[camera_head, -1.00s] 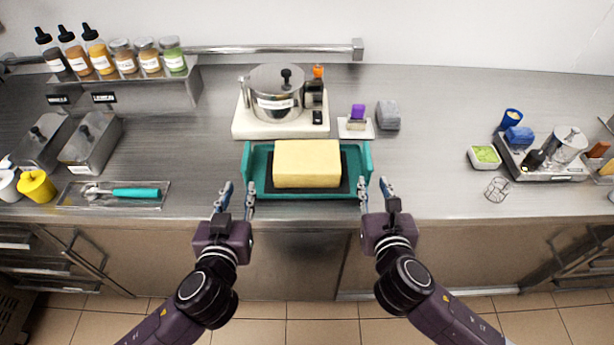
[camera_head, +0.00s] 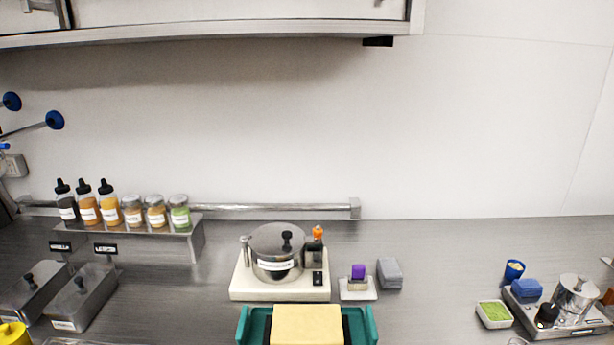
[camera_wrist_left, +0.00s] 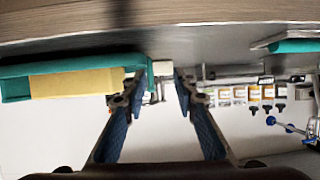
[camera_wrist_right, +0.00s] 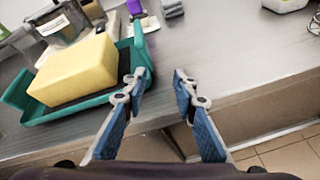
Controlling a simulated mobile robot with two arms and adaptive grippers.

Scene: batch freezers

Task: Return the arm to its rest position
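In the left wrist view my left gripper (camera_wrist_left: 160,95) is open, with nothing between its blue-padded fingers. In the right wrist view my right gripper (camera_wrist_right: 162,90) is open and empty, beside the right end of the teal tray. Neither gripper shows in the head view. The teal tray (camera_head: 371,325) stands at the front of the counter, cut by the lower edge of the head view. A yellow block (camera_head: 306,325) lies on a dark mat in it. The block also shows in the right wrist view (camera_wrist_right: 72,72) and the left wrist view (camera_wrist_left: 75,84).
A steel pot (camera_head: 278,258) stands on a white base behind the tray. A purple-topped item (camera_head: 358,272) and a grey block (camera_head: 389,273) are beside it. Several bottles and jars (camera_head: 108,208) line the shelf at left. Bare counter (camera_head: 435,270) lies right of the grey block.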

